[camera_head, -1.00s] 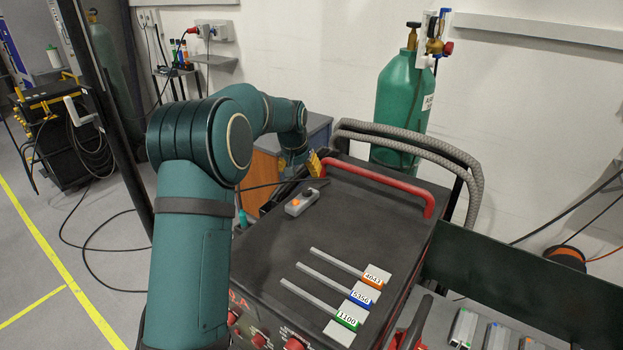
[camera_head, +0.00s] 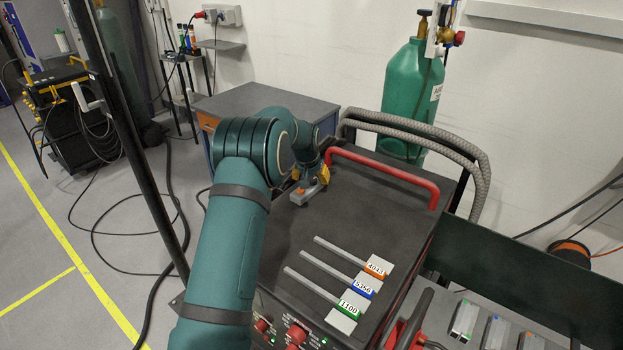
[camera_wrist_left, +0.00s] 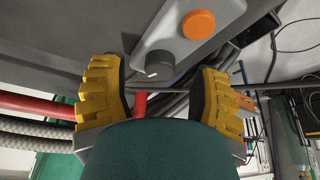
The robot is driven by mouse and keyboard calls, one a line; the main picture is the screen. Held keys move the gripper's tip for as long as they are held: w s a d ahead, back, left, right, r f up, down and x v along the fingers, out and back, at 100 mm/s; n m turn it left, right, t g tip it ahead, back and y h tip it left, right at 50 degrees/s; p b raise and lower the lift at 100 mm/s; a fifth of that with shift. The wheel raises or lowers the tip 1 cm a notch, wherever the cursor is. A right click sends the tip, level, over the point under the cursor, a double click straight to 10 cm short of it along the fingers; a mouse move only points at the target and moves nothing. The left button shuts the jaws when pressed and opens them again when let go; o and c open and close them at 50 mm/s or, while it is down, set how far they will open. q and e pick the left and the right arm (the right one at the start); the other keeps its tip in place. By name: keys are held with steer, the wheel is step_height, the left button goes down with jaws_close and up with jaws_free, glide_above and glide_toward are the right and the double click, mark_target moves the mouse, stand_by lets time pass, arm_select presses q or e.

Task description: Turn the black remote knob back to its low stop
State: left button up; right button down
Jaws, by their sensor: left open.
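The remote is a small grey box (camera_head: 305,193) with an orange button, lying on top of the dark machine near its far left edge. In the left wrist view, the black knob (camera_wrist_left: 157,65) with a white mark sits on the remote beside the orange button (camera_wrist_left: 198,24). My left gripper (camera_head: 311,173) is right at the remote, partly hidden by my arm in the head view. Its yellow fingers (camera_wrist_left: 158,80) are open, one on each side of the knob, with visible gaps to it. My right gripper is not in view.
A red handle bar (camera_head: 390,172) and grey hoses (camera_head: 440,142) run along the machine's far side. Labelled grey strips (camera_head: 335,263) lie on the machine top (camera_head: 355,215). A green gas cylinder (camera_head: 411,95) stands behind. The machine top between remote and strips is clear.

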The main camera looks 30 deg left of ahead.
arm_select(q)
steer(key=shift+w+f, duration=0.25)
steer(key=shift+f, duration=0.4)
jaws_close()
